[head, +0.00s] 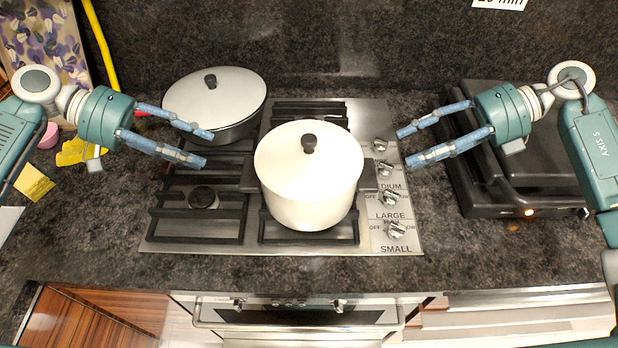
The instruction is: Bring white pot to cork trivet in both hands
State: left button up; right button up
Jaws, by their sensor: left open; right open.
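The white pot (302,205) stands upright on the front right part of the gas cooktop, with its white lid on and a dark knob on top. It has a dark handle on each side. My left gripper (209,149) is open and empty, to the left of the pot and above the cooktop's left side, apart from the pot. My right gripper (402,148) is open and empty, to the right of the pot near the control knobs, also apart from it. I cannot make out a cork trivet in this view.
A second, wider pan with a white lid (226,92) stands at the back left of the cooktop (160,247). A black grill appliance (520,205) stands at the right. Yellow items (78,152) lie at the left. Bare dark counter runs along the front.

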aim_at(245, 171)
pick_arm(q)
jog(key=x, duration=0.8)
jog(key=shift+s+d+f, duration=0.1)
jog(key=shift+d+f, duration=0.05)
jog(key=shift+d, duration=0.25)
pick_arm(e)
jog(key=x, duration=0.9)
jog(key=shift+s+r, duration=0.1)
jog(key=shift+r, duration=0.1)
pick_arm(q)
grip_shut()
pick_arm(e)
grip_shut()
pick_arm(q)
jog(key=shift+r, duration=0.25)
pick_arm(e)
jog(key=shift+r, duration=0.25)
